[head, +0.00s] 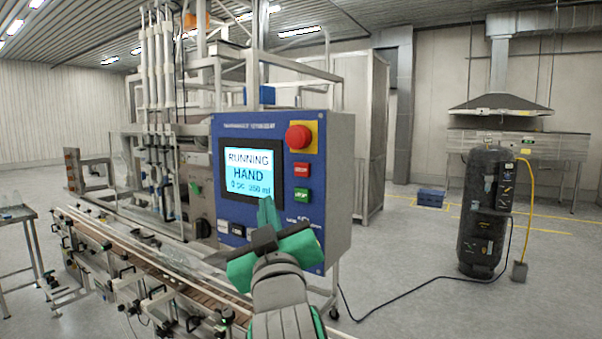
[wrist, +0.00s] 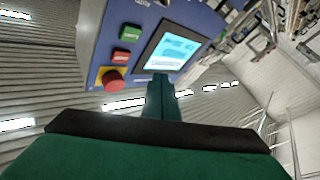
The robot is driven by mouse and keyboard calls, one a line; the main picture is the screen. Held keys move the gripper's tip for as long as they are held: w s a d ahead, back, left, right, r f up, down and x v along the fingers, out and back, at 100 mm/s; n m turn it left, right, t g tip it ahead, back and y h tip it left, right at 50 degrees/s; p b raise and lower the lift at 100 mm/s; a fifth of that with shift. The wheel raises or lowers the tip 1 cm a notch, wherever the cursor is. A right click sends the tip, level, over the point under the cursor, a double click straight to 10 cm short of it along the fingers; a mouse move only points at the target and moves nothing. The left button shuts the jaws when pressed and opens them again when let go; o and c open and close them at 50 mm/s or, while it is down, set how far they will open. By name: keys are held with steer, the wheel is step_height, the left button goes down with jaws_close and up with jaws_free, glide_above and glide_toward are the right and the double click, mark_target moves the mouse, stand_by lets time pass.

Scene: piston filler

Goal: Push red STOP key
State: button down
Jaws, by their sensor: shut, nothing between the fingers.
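The blue control panel (head: 270,150) faces me. The screen (head: 249,173) reads RUNNING, HAND. My gripper (head: 267,210) is shut and empty, its fingertips in front of the screen's lower edge, left of and below the red key. The wrist view shows the gripper (wrist: 160,80), the screen (wrist: 172,52), the emergency button (wrist: 115,80) and the green key (wrist: 130,33). The red key (wrist: 121,56) also shows there.
A conveyor (head: 140,262) with rails and brackets runs along the lower left of the panel. Small keys (head: 230,228) sit under the screen, partly hidden by my gripper. A black tank (head: 486,210) stands at the right. The floor between is clear apart from a cable.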

steer(key=shift+n, duration=0.4)
steer(key=r, duration=0.1)
steer(key=s+r, duration=0.1)
steer(key=r, duration=0.3)
steer(key=shift+s+a, duration=0.1)
steer(key=shift+s, duration=0.2)
steer(key=shift+a, duration=0.1)
glide_toward(296, 176)
steer(key=shift+w+a+r, duration=0.35)
steer(key=shift+w+r, duration=0.25)
steer(key=shift+w, duration=0.1)
steer(key=shift+w+a+r, duration=0.3)
steer(key=shift+w+r, duration=0.3)
steer(key=shift+w, duration=0.15)
steer(key=shift+w+a+r, duration=0.35)
steer(key=shift+w+r, duration=0.25)
steer(key=shift+w, duration=0.1)
steer(key=shift+d, duration=0.1)
steer(key=shift+w+d, duration=0.2)
steer(key=shift+w, duration=0.1)
